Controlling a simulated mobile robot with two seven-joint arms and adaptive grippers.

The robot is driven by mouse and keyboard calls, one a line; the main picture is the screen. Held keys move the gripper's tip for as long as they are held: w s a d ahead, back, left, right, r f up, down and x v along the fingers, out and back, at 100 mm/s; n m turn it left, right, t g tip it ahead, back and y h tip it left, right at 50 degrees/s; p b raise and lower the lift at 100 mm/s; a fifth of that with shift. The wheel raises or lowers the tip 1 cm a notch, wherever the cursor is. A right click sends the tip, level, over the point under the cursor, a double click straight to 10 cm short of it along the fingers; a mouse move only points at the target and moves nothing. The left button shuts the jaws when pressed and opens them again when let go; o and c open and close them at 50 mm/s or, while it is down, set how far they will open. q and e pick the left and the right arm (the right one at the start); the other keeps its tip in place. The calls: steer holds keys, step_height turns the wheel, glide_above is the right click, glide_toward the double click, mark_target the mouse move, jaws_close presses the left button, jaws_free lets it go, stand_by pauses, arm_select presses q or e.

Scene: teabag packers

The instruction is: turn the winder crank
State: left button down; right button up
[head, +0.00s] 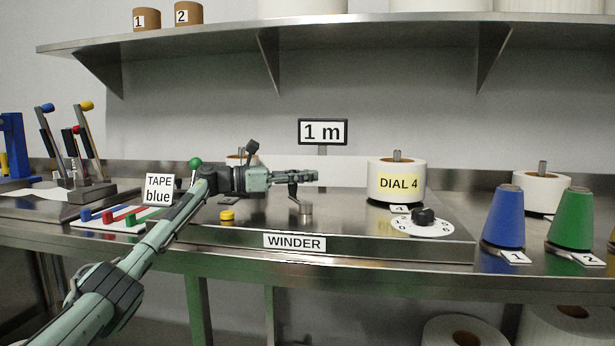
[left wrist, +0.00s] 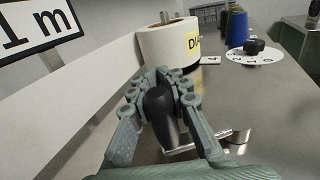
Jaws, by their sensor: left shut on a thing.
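The winder is a flat metal unit with a front label "WINDER" (head: 295,242). Its crank has a dark handle (left wrist: 160,112) and a metal arm (left wrist: 208,143) below it. The crank's metal hub (head: 305,213) shows in the head view under my gripper. My left gripper (head: 308,177) reaches in from the left, and its fingers close around the dark handle, one on each side, in the left wrist view (left wrist: 165,88). A white roll labelled "DIAL 4" (head: 397,182) stands on the winder to the right. My right gripper is not in view.
A dial with a black knob (head: 424,216) sits at the winder's right. A yellow button (head: 227,215) is at its left. The "1 m" sign (head: 322,132) stands behind. A blue cone (head: 504,218) and a green cone (head: 571,220) stand at right. A shelf (head: 350,35) hangs above.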

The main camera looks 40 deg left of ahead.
arm_select(q)
steer(key=shift+a+r, duration=0.15)
steer(key=shift+r, duration=0.1)
steer(key=c, duration=1.6)
jaws_free()
steer(key=shift+o, duration=0.8)
steer(key=shift+f, duration=0.2)
step_height(320, 180, up, 10)
steer(key=shift+o, duration=0.4)
